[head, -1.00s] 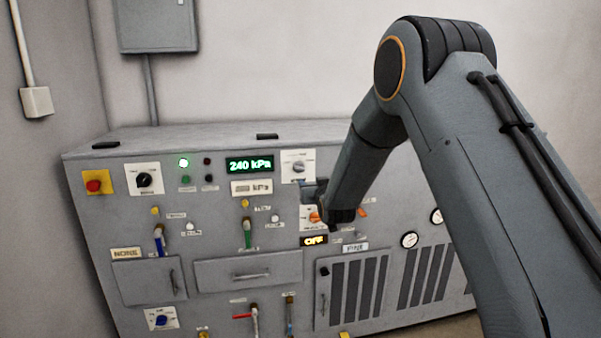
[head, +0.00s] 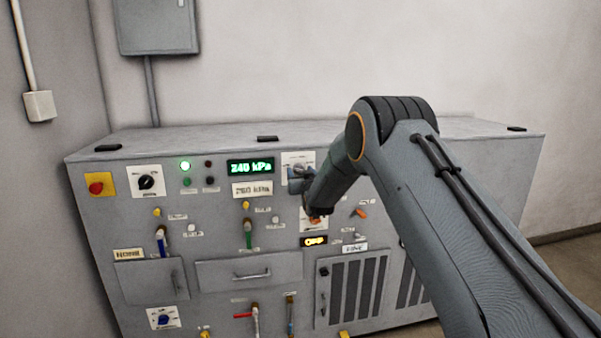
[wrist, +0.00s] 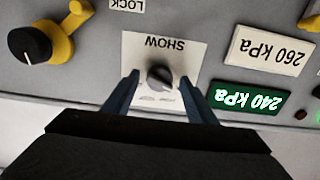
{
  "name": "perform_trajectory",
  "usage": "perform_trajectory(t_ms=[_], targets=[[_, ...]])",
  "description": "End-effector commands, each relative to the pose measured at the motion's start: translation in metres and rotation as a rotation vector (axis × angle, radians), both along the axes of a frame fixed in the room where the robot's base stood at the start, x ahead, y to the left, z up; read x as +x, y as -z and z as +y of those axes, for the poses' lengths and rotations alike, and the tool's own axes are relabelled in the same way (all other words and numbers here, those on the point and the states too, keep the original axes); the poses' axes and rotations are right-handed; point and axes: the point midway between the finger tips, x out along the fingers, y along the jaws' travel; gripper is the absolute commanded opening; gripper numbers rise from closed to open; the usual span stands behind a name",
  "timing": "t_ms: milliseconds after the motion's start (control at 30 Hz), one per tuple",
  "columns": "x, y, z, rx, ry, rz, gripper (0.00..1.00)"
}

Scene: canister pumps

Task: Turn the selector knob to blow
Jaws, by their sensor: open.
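A grey knob (wrist: 160,78) sits on a white plate (wrist: 130,50) marked SHOW, upside down in the wrist view; other print on it is too small to read. In the head view this plate (head: 308,157) is just right of the green display, partly hidden by my arm. My gripper (wrist: 160,80) is open, one blue finger on each side of the knob. I cannot tell whether the fingers touch it. No BLOW mark is readable. My gripper in the head view (head: 298,183) is at the plate's lower edge.
The green display (head: 250,166) reads 240 kPa. A black knob (head: 146,181), red button (head: 96,186) and blue knob (head: 162,318) are farther left. An amber display (head: 313,241) sits below.

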Motion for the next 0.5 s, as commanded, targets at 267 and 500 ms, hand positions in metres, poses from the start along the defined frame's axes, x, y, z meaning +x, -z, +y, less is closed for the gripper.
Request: perform_trajectory(t_ms=[267, 500], targets=[[0.0007, -0.0002, 0.0001, 0.0, 0.0, 0.0, 0.48], [0.0006, -0.0004, 0.0002, 0.0, 0.0, -0.001, 0.12]])
